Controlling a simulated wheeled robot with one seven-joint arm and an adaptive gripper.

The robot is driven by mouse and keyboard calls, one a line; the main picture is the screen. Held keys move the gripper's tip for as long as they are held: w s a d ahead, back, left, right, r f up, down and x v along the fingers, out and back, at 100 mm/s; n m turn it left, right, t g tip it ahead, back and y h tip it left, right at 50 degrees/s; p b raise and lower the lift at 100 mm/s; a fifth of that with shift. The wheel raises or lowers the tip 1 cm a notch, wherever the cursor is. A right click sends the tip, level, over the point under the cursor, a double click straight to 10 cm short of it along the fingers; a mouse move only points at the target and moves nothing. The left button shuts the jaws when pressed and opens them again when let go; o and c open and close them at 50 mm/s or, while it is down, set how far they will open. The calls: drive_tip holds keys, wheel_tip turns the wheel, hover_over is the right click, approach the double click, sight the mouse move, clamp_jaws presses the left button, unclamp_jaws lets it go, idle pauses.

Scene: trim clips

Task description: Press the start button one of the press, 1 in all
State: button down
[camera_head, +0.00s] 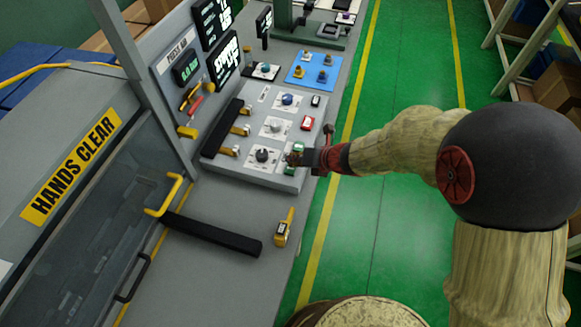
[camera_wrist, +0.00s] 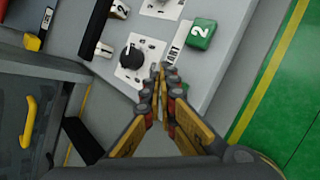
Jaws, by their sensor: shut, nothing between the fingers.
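The grey control panel (camera_head: 222,170) of the press lies along the left bench. A green button (camera_head: 298,147) at its near right corner is partly hidden by my gripper (camera_head: 291,158). My gripper (camera_wrist: 163,68) is shut and empty. Its tips are over the panel between the black dial (camera_wrist: 131,56) and the green button, to the button's lower left. I cannot tell whether the tips touch the panel.
A red button (camera_head: 307,123) and a black one (camera_head: 315,100) sit farther along the panel's right side. A yellow tagged item (camera_head: 284,228) and a black bar (camera_head: 212,233) lie nearer. The green floor (camera_head: 345,240) right of the bench is clear.

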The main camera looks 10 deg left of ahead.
wheel_tip(320, 180, up, 5)
drive_tip(key=p, duration=0.4)
drive_tip(key=shift+p, duration=0.35)
idle(0.7)
